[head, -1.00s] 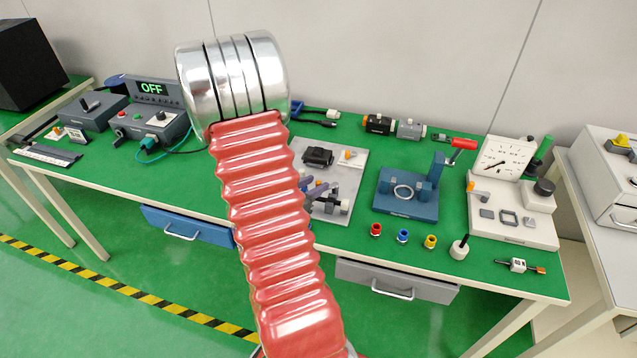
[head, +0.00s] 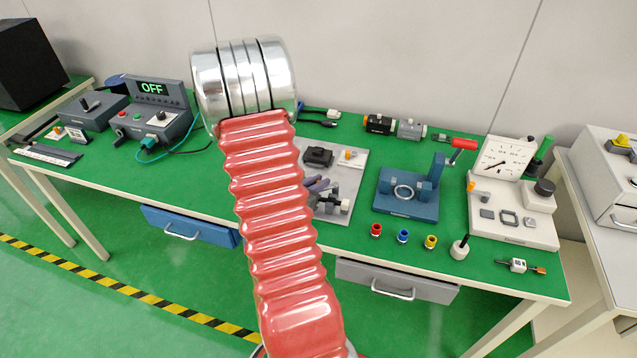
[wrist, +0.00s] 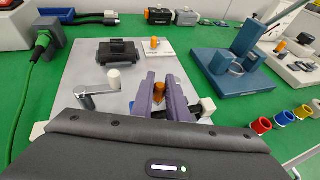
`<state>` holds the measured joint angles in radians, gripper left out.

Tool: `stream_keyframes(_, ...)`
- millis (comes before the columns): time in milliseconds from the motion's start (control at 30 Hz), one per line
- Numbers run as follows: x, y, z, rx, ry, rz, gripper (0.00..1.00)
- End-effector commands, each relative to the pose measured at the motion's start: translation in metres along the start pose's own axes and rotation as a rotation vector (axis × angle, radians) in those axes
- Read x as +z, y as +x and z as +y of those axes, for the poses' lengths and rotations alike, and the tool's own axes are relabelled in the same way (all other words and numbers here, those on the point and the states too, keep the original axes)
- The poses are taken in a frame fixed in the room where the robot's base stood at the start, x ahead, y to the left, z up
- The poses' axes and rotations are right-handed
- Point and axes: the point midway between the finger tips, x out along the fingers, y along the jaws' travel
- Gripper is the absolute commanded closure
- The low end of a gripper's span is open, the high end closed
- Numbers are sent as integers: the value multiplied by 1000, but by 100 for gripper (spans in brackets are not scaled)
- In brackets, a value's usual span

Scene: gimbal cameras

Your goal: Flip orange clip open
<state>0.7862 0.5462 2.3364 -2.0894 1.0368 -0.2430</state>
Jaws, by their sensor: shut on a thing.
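In the wrist view the orange clip (wrist: 159,90) shows between the two purple fingers of my gripper (wrist: 160,82). The fingers are shut on it, one on each side, low over the grey plate (wrist: 88,72). Its lower part is hidden behind the fingers and the wrist housing. In the head view my gripper (head: 318,184) is partly hidden behind the red arm sleeve, over the grey plate (head: 352,178), and the clip cannot be made out there.
The blue fixture (head: 408,197) stands to the right. Red, blue and yellow rings (head: 403,236) lie near the front edge.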

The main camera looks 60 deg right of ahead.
Motion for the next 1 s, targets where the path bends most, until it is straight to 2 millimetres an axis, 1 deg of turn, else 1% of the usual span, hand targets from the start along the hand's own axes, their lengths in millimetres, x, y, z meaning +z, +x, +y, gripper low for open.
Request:
stream_keyframes(567, 0, 1, 2, -30, 12, -1, 100)
stream_keyframes(767, 1, 3, 5, -88, 37, -1, 100)
stream_keyframes(1000, 3, 7, 10, -194, 82, -1, 100)
